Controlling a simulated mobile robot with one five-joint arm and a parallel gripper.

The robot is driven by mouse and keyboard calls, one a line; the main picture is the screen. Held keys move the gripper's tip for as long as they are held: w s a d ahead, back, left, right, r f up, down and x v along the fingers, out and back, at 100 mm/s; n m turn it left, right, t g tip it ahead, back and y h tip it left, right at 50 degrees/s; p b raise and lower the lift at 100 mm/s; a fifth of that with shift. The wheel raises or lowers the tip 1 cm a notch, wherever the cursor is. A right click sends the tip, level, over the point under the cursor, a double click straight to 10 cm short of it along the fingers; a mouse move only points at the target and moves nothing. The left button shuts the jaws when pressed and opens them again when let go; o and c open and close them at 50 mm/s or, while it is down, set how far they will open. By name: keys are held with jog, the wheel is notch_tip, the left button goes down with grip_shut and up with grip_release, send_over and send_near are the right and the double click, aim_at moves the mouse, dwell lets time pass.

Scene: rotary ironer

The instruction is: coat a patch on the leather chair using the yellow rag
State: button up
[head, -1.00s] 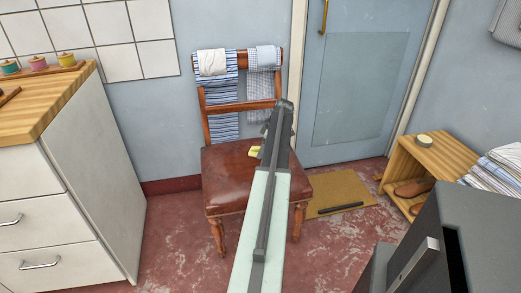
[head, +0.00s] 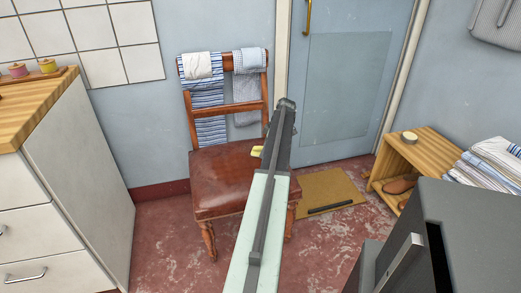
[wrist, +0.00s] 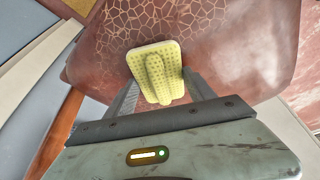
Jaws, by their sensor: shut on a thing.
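The leather chair (head: 225,182) stands against the wall, with a wooden frame and a red-brown seat. In the wrist view its seat (wrist: 235,50) fills the upper part, with a pale cracked patch (wrist: 150,22) at the top. My gripper (wrist: 158,88) is shut on the yellow rag (wrist: 172,62), which looks like a dotted pad with a raised ridge. The rag is over the seat, just below the cracked patch in the picture; I cannot tell whether it touches the leather. In the head view only a bit of the rag (head: 257,152) shows beside my arm.
Striped and white towels (head: 207,95) hang on the chair back. A drawer cabinet (head: 80,180) stands left. A door (head: 350,80) and a mat (head: 325,190) are behind on the right. A wooden shelf (head: 425,150), folded cloths (head: 490,165) and a dark machine (head: 470,225) stand right.

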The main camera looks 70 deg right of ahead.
aim_at(261, 147)
jog(key=shift+r, duration=0.1)
notch_tip(261, 147, up, 6)
jog(key=p, duration=0.6)
notch_tip(261, 147, up, 3)
jog(key=p, duration=0.3)
dwell(0.5)
